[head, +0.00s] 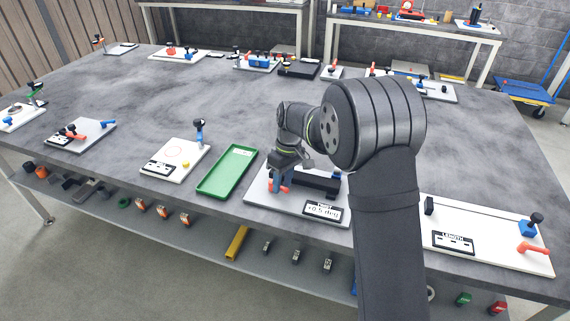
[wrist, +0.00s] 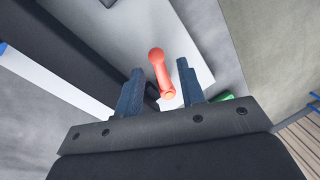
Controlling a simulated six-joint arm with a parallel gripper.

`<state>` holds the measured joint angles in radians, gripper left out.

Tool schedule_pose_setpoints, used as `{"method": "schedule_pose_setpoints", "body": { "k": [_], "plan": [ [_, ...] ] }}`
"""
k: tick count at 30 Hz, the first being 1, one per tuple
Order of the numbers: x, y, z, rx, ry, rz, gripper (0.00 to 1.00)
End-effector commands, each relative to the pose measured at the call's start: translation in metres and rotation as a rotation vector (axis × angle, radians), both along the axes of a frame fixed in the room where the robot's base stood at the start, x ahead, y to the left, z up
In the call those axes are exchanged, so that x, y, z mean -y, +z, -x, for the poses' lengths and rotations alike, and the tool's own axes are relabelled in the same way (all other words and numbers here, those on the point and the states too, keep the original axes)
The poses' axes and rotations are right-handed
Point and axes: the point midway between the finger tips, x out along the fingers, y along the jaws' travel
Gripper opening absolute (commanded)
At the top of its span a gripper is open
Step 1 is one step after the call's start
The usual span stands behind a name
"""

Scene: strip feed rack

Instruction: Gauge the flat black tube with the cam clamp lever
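The flat black tube appears as a dark bar (head: 315,182) lying on a white fixture plate (head: 262,190); my arm hides part of it. A dark bar, apparently the same one, runs diagonally in the wrist view (wrist: 82,42). The red-orange cam clamp lever (wrist: 158,72) stands at the plate's end, partly hidden by my gripper in the head view (head: 272,187). My gripper (wrist: 160,68) is open, its two blue-grey fingers on either side of the lever with visible gaps. In the head view, it points down over the plate's left end (head: 281,181).
A readout (head: 322,210) on the plate's front shows about +0.5 deg. A green tray (head: 227,172) lies left of the plate. A white fixture with a yellow knob (head: 176,160) stands farther left, a length gauge (head: 480,238) at the right. The table's middle is clear.

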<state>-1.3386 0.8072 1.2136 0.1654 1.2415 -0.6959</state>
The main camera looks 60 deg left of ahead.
Motion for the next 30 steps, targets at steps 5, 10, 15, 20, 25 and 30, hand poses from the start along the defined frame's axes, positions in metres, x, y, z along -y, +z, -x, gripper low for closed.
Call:
{"method": "schedule_pose_setpoints", "body": {
  "k": [5,10,15,20,25,30],
  "plan": [
    [-0.003,0.029,-0.006,0.002,-0.001,-0.005,0.36],
    [-0.007,0.071,-0.014,0.002,-0.002,-0.006,0.36],
    [-0.009,0.111,-0.021,0.002,-0.002,-0.006,0.36],
    [-0.011,0.142,-0.026,0.001,0.000,-0.003,0.36],
    [-0.013,0.161,-0.029,0.001,0.000,-0.003,0.36],
    [-0.013,0.167,-0.030,0.001,0.000,-0.001,0.36]
  ]
}}
